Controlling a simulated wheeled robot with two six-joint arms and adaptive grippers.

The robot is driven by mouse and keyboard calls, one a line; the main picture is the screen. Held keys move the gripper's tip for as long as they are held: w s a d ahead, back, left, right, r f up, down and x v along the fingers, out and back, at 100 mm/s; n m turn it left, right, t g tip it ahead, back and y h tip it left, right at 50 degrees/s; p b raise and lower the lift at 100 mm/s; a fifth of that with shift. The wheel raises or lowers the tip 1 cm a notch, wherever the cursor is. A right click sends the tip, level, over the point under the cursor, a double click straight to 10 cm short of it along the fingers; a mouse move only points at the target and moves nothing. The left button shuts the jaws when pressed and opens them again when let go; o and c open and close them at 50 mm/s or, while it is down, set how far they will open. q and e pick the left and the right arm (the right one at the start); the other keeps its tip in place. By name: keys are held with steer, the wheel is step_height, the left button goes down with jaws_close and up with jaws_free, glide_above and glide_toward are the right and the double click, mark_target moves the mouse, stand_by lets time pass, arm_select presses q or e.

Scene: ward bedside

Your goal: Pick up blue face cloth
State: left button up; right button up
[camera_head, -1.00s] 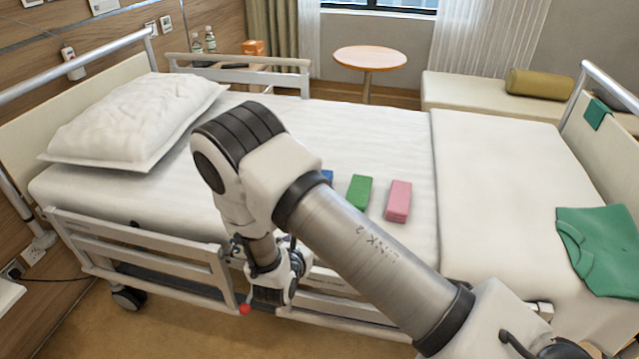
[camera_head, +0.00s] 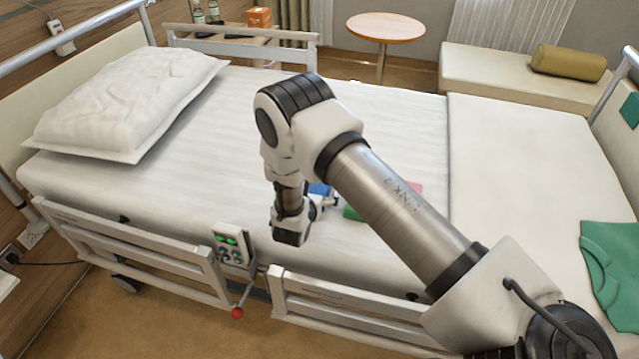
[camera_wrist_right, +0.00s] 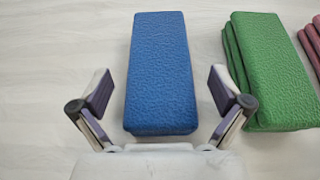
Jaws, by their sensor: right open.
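The blue face cloth (camera_wrist_right: 161,75) is a folded, textured block lying on the white bed sheet. In the head view only a small part of the blue cloth (camera_head: 319,189) shows, behind my right arm. My right gripper (camera_wrist_right: 160,92) is open and empty. In the right wrist view its two fingers stand on either side of the near end of the blue cloth, with gaps between them and the cloth. In the head view the right gripper (camera_head: 327,200) is mostly hidden by its own arm. My left gripper is not in view.
A folded green cloth (camera_wrist_right: 266,70) lies close to the right of the blue one, near my right finger. A pink cloth (camera_wrist_right: 313,42) lies beyond it. The bed rail (camera_head: 340,300) with a control panel (camera_head: 232,246) runs along the near side. A pillow (camera_head: 125,100) lies left.

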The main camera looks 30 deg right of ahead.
steer(key=shift+w+d+f, duration=0.15)
steer(key=shift+w+d, duration=0.05)
steer(key=shift+d, duration=0.1)
steer(key=shift+s+a, duration=0.1)
steer(key=shift+a, duration=0.05)
steer(key=shift+c, duration=0.4)
steer(key=c, duration=1.1)
